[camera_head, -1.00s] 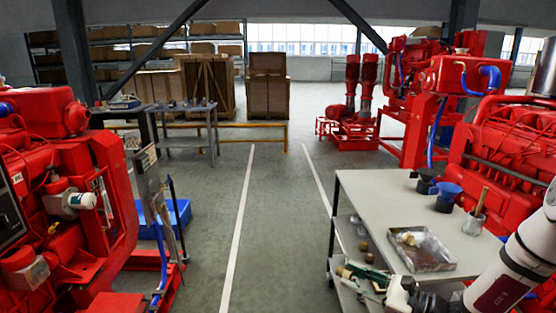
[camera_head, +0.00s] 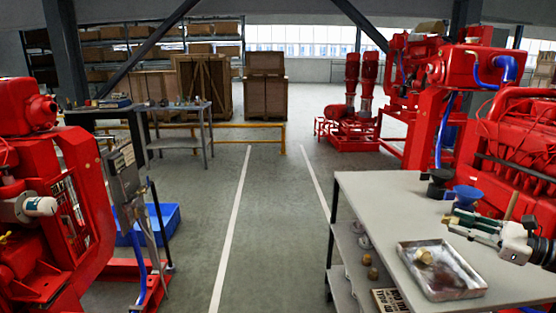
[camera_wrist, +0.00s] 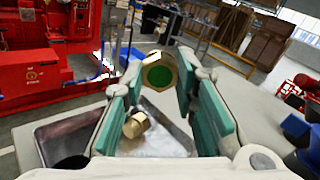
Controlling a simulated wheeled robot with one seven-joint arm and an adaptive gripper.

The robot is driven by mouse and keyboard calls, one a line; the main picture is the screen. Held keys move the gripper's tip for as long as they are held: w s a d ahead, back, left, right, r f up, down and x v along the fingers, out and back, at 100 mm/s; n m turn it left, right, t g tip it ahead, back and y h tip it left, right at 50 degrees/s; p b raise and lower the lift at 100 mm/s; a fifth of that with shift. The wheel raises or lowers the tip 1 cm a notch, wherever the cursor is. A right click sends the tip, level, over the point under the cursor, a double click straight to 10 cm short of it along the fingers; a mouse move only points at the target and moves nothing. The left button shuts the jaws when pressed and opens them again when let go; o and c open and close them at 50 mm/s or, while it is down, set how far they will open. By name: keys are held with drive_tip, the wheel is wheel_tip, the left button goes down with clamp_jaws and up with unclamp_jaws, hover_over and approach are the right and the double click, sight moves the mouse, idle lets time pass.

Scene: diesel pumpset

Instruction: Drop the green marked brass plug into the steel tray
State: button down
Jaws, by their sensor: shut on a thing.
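The green marked brass plug (camera_wrist: 160,73) is a hex plug with a green disc on its face. It sits between my fingertips in the wrist view. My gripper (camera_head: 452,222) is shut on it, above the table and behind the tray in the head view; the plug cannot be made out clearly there. The steel tray (camera_head: 458,281) lies on the table and also shows below my fingers in the wrist view (camera_wrist: 62,138). Another brass piece (camera_head: 425,256) lies in the tray and shows in the wrist view too (camera_wrist: 137,124). The held plug appears clear of the tray.
Small brass parts (camera_head: 368,260) sit on the lower shelf. The table (camera_head: 378,195) is bare at its back left. Red engines flank the aisle.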

drive_tip(key=shift+f+b, duration=1.95)
drive_tip(key=shift+f, duration=0.95)
drive_tip(key=c, duration=1.2)
unclamp_jaws()
drive_tip(key=shift+s, duration=0.1)
drive_tip(key=v, duration=1.2)
drive_tip(key=shift+a, duration=0.1)
